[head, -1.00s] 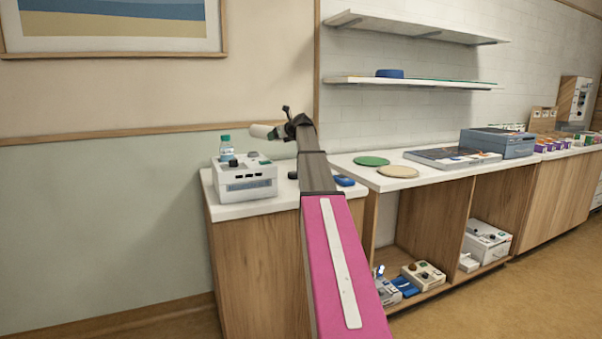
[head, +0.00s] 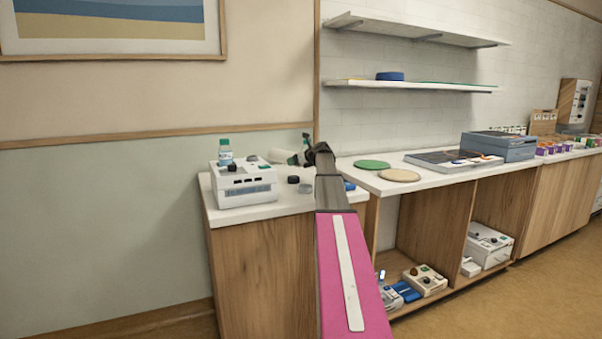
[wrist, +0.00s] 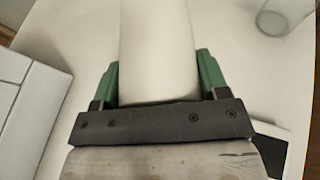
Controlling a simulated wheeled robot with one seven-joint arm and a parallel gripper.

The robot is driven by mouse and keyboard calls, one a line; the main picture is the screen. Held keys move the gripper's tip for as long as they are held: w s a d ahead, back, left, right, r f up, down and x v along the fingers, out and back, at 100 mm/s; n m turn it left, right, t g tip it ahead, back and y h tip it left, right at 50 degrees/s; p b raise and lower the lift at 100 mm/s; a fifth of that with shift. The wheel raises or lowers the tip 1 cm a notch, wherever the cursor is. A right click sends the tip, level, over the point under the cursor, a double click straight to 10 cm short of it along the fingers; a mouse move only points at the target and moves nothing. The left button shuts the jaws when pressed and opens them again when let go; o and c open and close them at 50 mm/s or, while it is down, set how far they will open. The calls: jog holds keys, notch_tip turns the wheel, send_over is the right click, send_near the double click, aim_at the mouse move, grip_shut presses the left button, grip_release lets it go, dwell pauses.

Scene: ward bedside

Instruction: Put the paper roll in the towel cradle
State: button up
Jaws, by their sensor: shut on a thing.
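The paper roll (wrist: 158,50) is a plain white cylinder between the green fingertips of my gripper (wrist: 157,78) in the wrist view. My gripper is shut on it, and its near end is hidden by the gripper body. In the head view, the roll (head: 284,156) shows to the left of my gripper (head: 304,152), over the back part of the white bedside cabinet top (head: 240,215). My arm hides part of that top. I cannot make out a towel cradle in either view.
A white device (head: 245,186) and a green-capped bottle (head: 225,152) stand on the cabinet's left. A clear glass (wrist: 284,14) and a dark-edged flat object (wrist: 270,148) lie to the roll's right in the wrist view. A counter (head: 420,177) with green and tan discs extends right.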

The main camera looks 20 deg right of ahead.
aim_at(301, 177)
jog(key=shift+s+d+f, duration=0.1)
jog(key=shift+d+f, duration=0.2)
jog(key=shift+d, duration=0.25)
jog(key=shift+d+f, duration=0.3)
jog(key=shift+d, duration=0.2)
jog(key=shift+f, duration=2)
jog(key=o, duration=0.7)
jog(key=shift+f, duration=0.1)
jog(key=shift+o, duration=0.2)
